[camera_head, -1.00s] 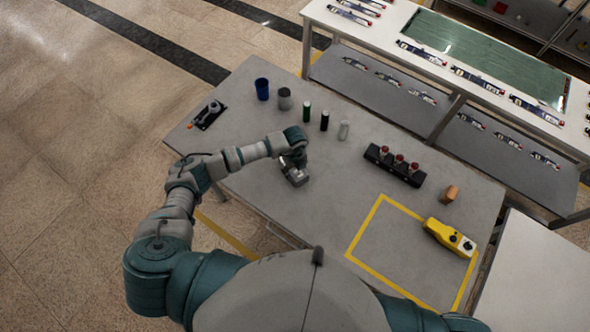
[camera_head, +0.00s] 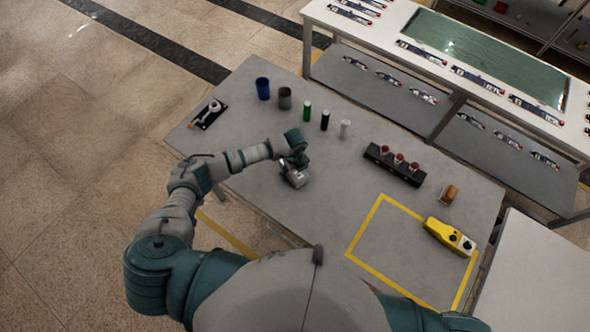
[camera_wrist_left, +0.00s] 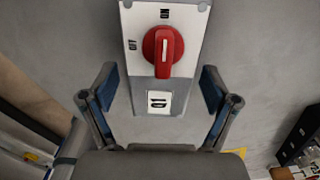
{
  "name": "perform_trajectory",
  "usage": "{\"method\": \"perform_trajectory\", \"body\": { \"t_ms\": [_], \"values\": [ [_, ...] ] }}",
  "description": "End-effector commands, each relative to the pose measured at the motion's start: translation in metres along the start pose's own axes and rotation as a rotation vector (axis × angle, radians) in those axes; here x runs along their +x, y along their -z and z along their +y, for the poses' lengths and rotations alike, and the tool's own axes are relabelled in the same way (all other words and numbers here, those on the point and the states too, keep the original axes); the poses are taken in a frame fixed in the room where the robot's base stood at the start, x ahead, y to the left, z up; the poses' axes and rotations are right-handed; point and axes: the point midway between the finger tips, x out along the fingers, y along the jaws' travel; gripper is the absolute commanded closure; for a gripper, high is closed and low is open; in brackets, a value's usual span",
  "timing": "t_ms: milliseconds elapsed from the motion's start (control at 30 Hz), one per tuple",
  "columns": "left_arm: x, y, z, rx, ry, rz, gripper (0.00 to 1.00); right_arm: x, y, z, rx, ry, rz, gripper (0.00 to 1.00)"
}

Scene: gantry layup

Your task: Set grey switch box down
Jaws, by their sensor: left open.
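The grey switch box (camera_wrist_left: 157,75) lies on the grey table, its face with a red rotary knob (camera_wrist_left: 163,52) and ON and OFF marks turned to the left wrist camera. In the head view the box (camera_head: 296,179) shows only in part below my left gripper (camera_head: 292,164). In the left wrist view the two fingers of my left gripper (camera_wrist_left: 157,92) stand apart, one on each side of the box's lower end, with gaps between fingers and box. My right gripper is not in view.
On the table (camera_head: 260,130) stand a blue cup (camera_head: 262,88), a grey cup (camera_head: 284,98) and several small cylinders. A black block with red knobs (camera_head: 394,165), a brown block (camera_head: 449,194) and a yellow control box (camera_head: 449,236) are to the right. The yellow-taped area is mostly clear.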

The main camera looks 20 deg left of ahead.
Motion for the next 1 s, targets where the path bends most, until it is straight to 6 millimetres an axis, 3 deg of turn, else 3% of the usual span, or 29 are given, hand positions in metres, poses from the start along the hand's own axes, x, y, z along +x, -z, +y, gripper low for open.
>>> {"method": "perform_trajectory", "body": {
  "t_ms": [500,700,1000],
  "values": [
    [-0.100,-0.001,-0.001,0.001,0.003,-0.002,0.13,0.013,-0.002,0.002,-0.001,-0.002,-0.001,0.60],
    [-0.117,-0.001,0.000,-0.001,0.001,-0.001,0.13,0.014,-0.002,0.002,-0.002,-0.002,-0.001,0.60],
    [-0.118,0.000,0.000,-0.001,0.001,-0.001,0.13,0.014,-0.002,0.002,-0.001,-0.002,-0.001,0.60]
  ]
}}
